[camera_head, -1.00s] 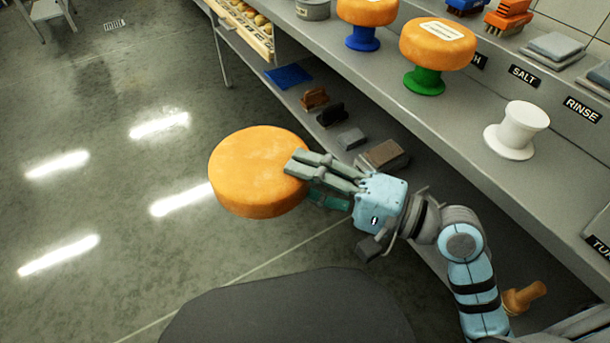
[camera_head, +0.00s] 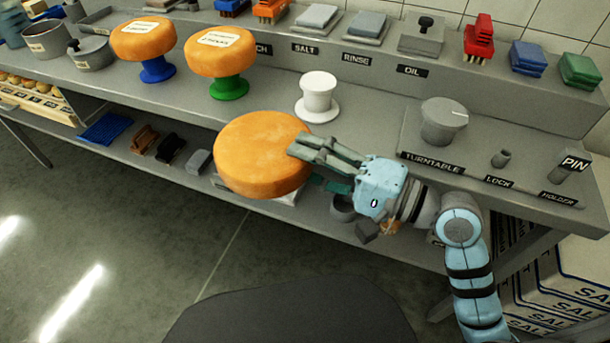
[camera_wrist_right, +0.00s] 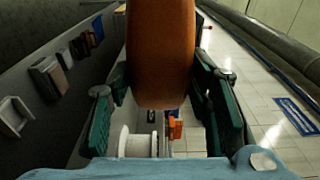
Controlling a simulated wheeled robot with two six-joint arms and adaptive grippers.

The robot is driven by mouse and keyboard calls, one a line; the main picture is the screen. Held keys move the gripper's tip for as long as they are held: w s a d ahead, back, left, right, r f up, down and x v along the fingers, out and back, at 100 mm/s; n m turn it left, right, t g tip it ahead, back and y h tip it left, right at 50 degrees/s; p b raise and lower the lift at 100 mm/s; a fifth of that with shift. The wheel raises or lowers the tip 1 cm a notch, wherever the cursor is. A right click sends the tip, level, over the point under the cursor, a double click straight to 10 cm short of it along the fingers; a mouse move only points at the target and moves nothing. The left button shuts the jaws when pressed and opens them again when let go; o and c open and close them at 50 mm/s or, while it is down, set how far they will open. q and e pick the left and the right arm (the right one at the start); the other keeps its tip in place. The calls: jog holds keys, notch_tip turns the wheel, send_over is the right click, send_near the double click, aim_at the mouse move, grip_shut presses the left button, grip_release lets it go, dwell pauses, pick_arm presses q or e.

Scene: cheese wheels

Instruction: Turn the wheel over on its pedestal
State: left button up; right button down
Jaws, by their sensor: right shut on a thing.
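An orange cheese wheel (camera_head: 258,155) is held in my right gripper (camera_head: 325,165), flat side up in the head view, in front of the bench edge. One finger lies over its top near the right rim and the other is below. In the right wrist view the wheel (camera_wrist_right: 160,50) stands between both fingers. A white pedestal (camera_head: 319,95) stands empty on the bench behind the wheel; it also shows in the right wrist view (camera_wrist_right: 137,142). My left gripper is not in view.
Two labelled wheels sit on a blue pedestal (camera_head: 157,70) and a green pedestal (camera_head: 229,87) at the left. A turntable (camera_head: 443,122) stands to the right of the white pedestal. Brushes and blocks line the back ledge. A lower shelf holds several small items.

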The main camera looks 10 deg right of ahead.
jog(key=w+d+r+m+t+h+p, duration=0.3)
jog(key=w+d+r+p, duration=0.2)
jog(key=w+r+p, duration=0.35)
pick_arm(q)
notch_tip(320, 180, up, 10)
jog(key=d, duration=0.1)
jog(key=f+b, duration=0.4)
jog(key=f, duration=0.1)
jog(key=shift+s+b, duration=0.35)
jog(key=shift+b, duration=0.05)
pick_arm(e)
jog(key=w+d+f+m+t+h, duration=0.2)
jog(key=w+d+f, duration=0.3)
jog(key=w, duration=0.3)
jog(key=shift+w+d+f+h, duration=0.25)
jog(key=shift+d+f+h, duration=0.05)
jog(key=shift+h, duration=0.3)
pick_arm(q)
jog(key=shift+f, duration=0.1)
pick_arm(e)
jog(key=shift+f, duration=0.25)
